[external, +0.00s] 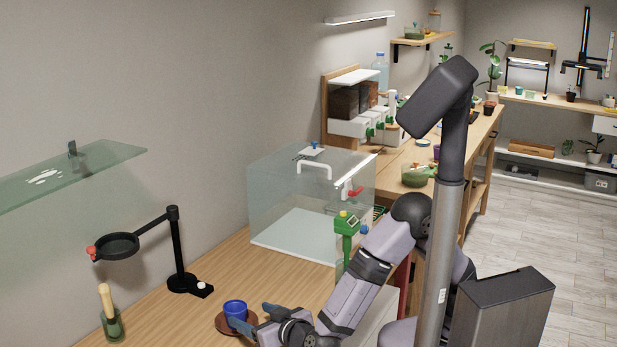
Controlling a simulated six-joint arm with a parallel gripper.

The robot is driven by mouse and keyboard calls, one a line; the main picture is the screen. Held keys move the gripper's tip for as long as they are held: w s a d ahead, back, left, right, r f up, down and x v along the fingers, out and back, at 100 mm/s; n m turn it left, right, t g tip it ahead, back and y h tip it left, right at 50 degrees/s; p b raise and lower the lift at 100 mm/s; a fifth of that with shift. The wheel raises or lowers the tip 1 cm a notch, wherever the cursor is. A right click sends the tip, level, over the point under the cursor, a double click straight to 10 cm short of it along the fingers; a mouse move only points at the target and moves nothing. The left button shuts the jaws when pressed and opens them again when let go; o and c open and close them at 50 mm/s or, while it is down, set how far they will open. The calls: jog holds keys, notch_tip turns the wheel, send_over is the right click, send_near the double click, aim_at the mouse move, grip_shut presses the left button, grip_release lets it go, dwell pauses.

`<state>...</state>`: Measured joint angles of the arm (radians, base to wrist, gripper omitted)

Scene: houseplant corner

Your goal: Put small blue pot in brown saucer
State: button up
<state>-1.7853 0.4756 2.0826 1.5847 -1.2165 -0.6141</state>
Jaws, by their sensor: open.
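The small blue pot (235,309) stands upright at the front of the wooden bench. The brown saucer (222,323) shows around and below it, and the pot appears to rest in the saucer. The exact contact under the pot is hard to see. My gripper (254,316) is open, just right of the pot, its blue-grey fingers pointing left towards it. The near finger overlaps the saucer and the pot's lower right side in this view. I cannot tell whether either finger touches the pot.
A black stand with a ring (176,250) and a green jar with a wooden-handled tool (112,323) stand to the left. A clear box (290,205) is behind. A glass shelf (75,178) hangs on the wall. Bare bench lies between stand and saucer.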

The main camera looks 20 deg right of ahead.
jog(key=shift+v, duration=1.3)
jog(key=w, duration=0.2)
jog(key=w+a+g+p, duration=0.1)
jog(key=w, duration=0.2)
jog(key=w+r+g, duration=0.1)
jog(key=w, duration=0.1)
jog(key=shift+w+a+r+p, duration=0.1)
jog(key=shift+w+a+p, duration=0.05)
jog(key=shift+p, duration=0.25)
jog(key=w+d+r+n+g+y+p, duration=0.1)
jog(key=w+d+r+g+p, duration=0.15)
jog(key=w+d, duration=0.2)
jog(key=w+d+r+g+y+p, duration=0.1)
jog(key=w+d+g+p, duration=0.1)
jog(key=w+d+g, duration=0.3)
jog(key=s+d+f+m+g+h, duration=0.1)
jog(key=s+d+f+m+h, duration=0.1)
jog(key=d, duration=1)
jog(key=s+d+f+m+g+h+p, duration=0.1)
jog(key=s+d+f+h, duration=0.1)
jog(key=d, duration=1)
jog(key=s+d+f+m+g+h+p, duration=0.1)
jog(key=s+d+f+m+g+h, duration=0.1)
jog(key=d, duration=0.9)
jog(key=shift+s+d+f+m+h, duration=0.35)
jog(key=shift+s+d+h, duration=0.1)
jog(key=shift+h, duration=0.45)
